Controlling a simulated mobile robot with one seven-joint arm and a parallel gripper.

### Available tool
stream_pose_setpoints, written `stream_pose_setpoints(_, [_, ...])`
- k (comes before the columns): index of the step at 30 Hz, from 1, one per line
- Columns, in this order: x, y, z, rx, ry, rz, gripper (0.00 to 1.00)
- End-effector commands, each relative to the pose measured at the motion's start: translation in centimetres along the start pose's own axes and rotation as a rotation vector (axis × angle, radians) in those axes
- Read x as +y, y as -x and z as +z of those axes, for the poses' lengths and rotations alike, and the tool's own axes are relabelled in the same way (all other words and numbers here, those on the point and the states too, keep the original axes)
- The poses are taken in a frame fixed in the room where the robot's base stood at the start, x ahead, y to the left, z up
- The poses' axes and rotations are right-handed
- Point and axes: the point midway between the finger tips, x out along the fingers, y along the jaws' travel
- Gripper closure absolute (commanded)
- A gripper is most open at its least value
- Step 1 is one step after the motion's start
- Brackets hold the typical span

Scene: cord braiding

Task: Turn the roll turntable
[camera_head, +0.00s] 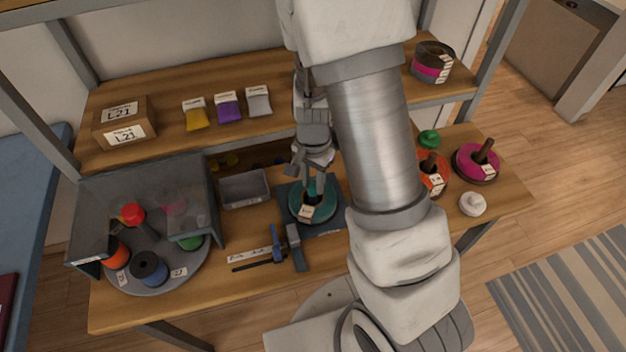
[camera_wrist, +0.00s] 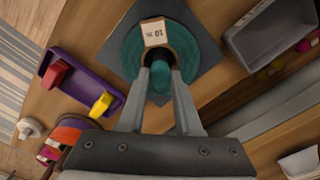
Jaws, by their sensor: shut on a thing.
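The turntable (camera_head: 178,258) is a grey round disc at the left of the bench, partly under a clear grey hood (camera_head: 150,195). A blue spool (camera_head: 149,268), an orange spool (camera_head: 116,254), a green one (camera_head: 190,242) and a red-topped piece stand on it. My gripper (camera_head: 312,172) is away from the turntable, over a teal roll (camera_head: 325,205) on a dark mat. In the wrist view its fingers (camera_wrist: 160,78) are closed around a teal core at the middle of the teal roll (camera_wrist: 190,40). The roll bears a white tag.
A grey bin (camera_head: 244,189) stands between hood and mat. A blue-and-grey clamp tool (camera_head: 277,245) lies in front. An orange roll (camera_head: 434,181) and a magenta roll (camera_head: 477,165) are at right. The shelf holds a box (camera_head: 124,122) and several colored packets.

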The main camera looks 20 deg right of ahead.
Motion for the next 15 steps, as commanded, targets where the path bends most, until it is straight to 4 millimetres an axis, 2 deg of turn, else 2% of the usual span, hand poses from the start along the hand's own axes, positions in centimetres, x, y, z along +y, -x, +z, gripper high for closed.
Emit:
stream_pose_setpoints(2, [-0.07, 0.08, -0.07, 0.002, 0.000, -0.002, 1.00])
stream_pose_setpoints(3, [-0.07, 0.08, -0.08, 0.002, 0.000, -0.002, 0.60])
stream_pose_setpoints(7, [-0.05, 0.06, -0.05, 0.001, 0.001, -0.002, 0.38])
stream_pose_setpoints(15, [-0.02, 0.06, -0.02, 0.001, 0.001, -0.001, 0.38])
